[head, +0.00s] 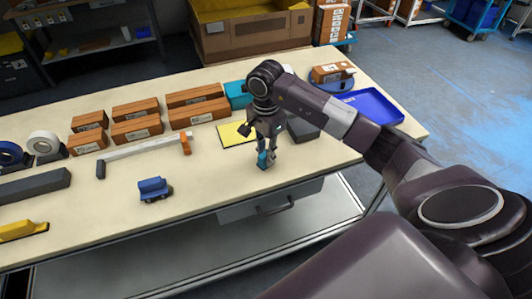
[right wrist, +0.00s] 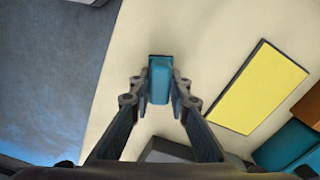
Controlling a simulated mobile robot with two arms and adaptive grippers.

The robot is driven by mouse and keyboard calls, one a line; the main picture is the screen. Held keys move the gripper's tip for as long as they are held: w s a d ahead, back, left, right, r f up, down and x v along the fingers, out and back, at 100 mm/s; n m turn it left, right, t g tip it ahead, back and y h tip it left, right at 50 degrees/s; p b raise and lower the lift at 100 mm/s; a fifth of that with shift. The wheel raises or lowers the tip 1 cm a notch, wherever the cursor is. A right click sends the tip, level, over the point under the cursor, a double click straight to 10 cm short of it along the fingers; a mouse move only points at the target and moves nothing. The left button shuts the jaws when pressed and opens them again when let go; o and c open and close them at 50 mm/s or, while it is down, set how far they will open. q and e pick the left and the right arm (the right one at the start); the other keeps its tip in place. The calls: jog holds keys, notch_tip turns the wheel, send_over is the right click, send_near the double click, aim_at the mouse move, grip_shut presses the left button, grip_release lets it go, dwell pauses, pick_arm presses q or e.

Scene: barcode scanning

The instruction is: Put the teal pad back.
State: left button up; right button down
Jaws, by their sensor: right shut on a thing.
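The teal pad (right wrist: 160,82) is a small block between the fingertips of my right gripper (right wrist: 159,90) in the right wrist view. In the head view the right gripper (head: 267,156) points down near the front edge of the table, shut on the teal pad (head: 263,161). The pad is at or just above the table top; I cannot tell whether it touches. My left gripper is not in view.
A yellow sheet (head: 236,134) lies just behind the gripper. A teal box (head: 236,96) and grey box (head: 303,128) stand nearby, with a blue tray (head: 372,107) to the right. A dark blue object (head: 154,189) sits left on the table (head: 215,178), with bare top between.

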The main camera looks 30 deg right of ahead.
jog(key=c, duration=1.8)
grip_release()
jog(key=shift+f, duration=0.1)
jog(key=shift+r, duration=0.5)
jog(key=shift+r+b, duration=1.35)
jog(key=shift+r, duration=4.35)
